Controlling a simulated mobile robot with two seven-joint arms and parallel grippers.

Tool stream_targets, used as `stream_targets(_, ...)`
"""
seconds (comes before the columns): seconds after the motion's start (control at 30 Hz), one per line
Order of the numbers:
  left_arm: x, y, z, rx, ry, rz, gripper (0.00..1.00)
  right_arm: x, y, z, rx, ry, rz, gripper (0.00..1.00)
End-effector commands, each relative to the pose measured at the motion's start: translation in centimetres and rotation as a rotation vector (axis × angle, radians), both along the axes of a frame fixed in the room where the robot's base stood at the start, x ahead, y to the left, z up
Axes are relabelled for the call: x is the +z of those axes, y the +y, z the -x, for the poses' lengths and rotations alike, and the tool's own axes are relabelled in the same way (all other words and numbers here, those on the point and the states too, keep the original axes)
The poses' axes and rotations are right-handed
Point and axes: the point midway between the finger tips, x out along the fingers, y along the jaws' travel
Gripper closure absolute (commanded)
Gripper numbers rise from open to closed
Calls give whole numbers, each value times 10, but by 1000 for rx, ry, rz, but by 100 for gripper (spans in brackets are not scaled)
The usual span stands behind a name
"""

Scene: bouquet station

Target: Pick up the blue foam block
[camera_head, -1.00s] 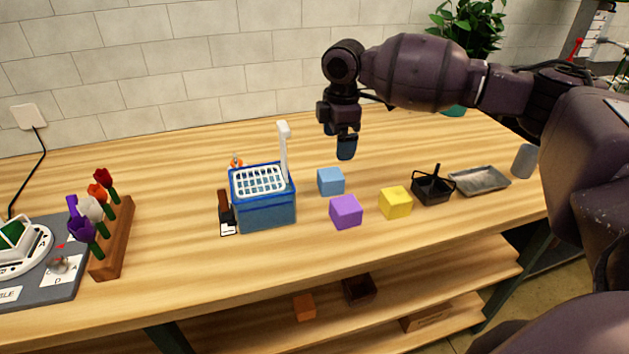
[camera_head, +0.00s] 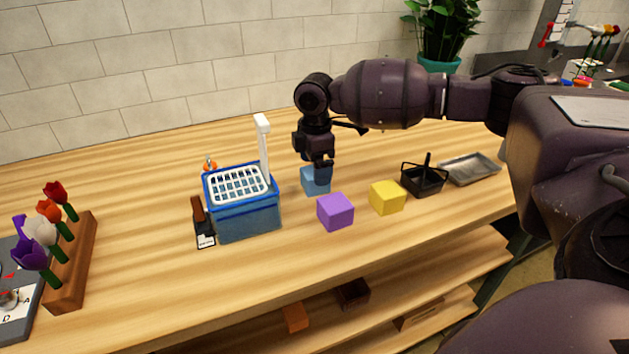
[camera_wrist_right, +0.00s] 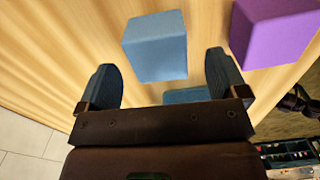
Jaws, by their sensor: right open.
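The blue foam block (camera_head: 309,182) sits on the wooden table, behind and left of the purple block (camera_head: 335,212). My right gripper (camera_head: 320,176) is just above it and partly covers it in the head view. In the right wrist view, the blue block (camera_wrist_right: 154,46) lies beyond the gap between the open fingers of the gripper (camera_wrist_right: 161,72). Nothing is held between the fingers. My left gripper is not in view.
A blue tub (camera_head: 243,218) with a white lattice top stands left of the block. A yellow block (camera_head: 387,198), a black basket (camera_head: 424,180) and a metal tray (camera_head: 470,168) are to the right. A flower stand (camera_head: 73,270) is at far left.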

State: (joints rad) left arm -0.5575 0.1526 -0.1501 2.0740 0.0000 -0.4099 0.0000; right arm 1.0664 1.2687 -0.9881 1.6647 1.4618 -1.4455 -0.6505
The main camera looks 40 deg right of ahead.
Motion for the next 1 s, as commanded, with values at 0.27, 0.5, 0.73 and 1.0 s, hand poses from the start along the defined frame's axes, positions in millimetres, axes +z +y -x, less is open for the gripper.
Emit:
stream_targets(0.27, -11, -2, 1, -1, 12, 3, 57, -41, -1, 0, 0, 6, 1, 8)
stream_targets(0.5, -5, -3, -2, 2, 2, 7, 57, -46, -1, 0, 0, 1, 0, 8)
stream_targets(0.73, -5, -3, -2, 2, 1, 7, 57, -45, -1, 0, -1, 1, 0, 33)
stream_targets(1.0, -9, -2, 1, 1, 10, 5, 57, -45, -1, 0, -1, 1, 0, 60)
